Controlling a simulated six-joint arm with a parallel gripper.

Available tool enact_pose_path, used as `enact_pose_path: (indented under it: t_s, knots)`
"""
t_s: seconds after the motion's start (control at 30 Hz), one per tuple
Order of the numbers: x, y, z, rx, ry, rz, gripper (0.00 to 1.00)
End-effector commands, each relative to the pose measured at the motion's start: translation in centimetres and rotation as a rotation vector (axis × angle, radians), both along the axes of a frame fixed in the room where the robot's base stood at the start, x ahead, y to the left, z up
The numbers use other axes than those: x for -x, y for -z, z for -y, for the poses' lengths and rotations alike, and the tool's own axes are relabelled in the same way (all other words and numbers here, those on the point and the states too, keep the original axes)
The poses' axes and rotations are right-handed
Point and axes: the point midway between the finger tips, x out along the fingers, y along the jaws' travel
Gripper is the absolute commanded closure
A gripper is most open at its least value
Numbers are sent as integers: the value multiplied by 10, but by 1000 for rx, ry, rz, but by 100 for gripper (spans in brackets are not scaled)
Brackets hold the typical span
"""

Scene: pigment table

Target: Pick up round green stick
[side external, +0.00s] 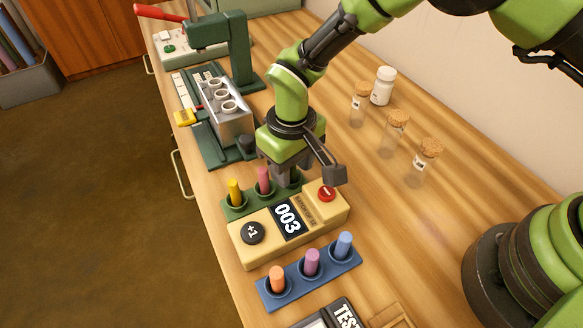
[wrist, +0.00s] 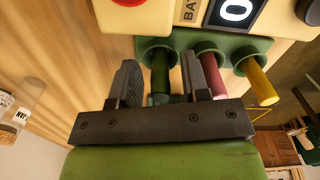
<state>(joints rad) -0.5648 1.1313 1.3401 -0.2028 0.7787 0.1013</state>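The round green stick (wrist: 161,78) stands in the end hole of the green holder (side external: 235,212), closest to my gripper in the wrist view. My gripper (wrist: 160,62) is open, with one finger on each side of the green stick and visible gaps beside it. In the side view my gripper (side external: 286,176) points down over the holder's right end and hides the green stick there. A dark red stick (side external: 264,181) and a yellow stick (side external: 235,191) stand in the other holes. My right finger in the wrist view is close to the red stick.
A yellow counter box (side external: 322,225) reading 003 stands against the green holder. A blue holder (side external: 304,283) with orange, purple and blue sticks is in front. Corked jars (side external: 392,130) and a white bottle (side external: 382,86) stand at right. A green press (side external: 240,50) is behind.

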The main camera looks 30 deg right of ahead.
Motion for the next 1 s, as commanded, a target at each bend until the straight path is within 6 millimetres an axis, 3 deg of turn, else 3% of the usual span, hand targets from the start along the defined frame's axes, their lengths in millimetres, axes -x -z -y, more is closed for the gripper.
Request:
enact_pose_path:
  t_s: [0.03, 0.17, 0.53, 1.0]
  knots:
    - [0, 0, 0, 0, 0, 0, 70]
    - [0, 0, 0, 0, 0, 0, 100]
    - [-1, -8, 0, -1, 0, 2, 100]
    - [-1, -92, -1, -2, -2, 4, 100]
